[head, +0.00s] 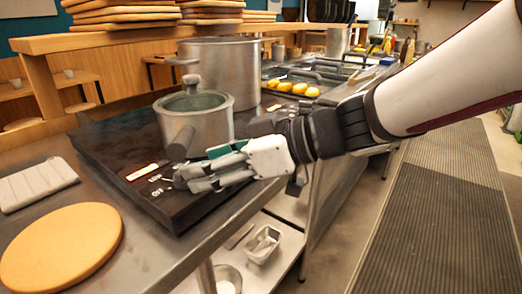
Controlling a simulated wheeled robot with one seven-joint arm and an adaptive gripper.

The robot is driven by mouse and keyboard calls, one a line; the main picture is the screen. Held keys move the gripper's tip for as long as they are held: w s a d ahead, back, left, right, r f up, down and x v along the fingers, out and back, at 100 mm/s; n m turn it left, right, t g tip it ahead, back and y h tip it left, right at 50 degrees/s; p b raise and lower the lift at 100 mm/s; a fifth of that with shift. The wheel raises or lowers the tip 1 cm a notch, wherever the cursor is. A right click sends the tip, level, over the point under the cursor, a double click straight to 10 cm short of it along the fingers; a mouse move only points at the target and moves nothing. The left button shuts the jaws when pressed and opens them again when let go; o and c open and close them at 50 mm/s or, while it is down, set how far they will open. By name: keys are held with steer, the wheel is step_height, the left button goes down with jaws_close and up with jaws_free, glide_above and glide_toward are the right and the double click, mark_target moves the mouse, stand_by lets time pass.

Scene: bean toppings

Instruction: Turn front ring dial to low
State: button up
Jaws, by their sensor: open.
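A black cooktop (103,158) stands on the steel counter. White dial markings (158,186), including what looks like "OFF", show on its front right part, along with a pale strip. The front ring dial itself cannot be made out; my gripper covers the area beside the markings. My gripper (186,178) reaches in from the right, low over the cooktop's front right edge, its fingers pointing left. It is open, with nothing visible between the fingers. Whether it touches the dial cannot be told.
A smaller steel pot (213,125) stands just behind my gripper, its handle pointing toward the front. A large pot (235,65) stands behind it. A round wooden board (62,248) and folded cloth (36,184) lie at left. Floor is clear at right.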

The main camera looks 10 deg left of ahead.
steer(key=shift+b+x, duration=0.5)
steer(key=shift+x, duration=1.2)
steer(key=c, duration=1.2)
steer(key=shift+o, duration=0.2)
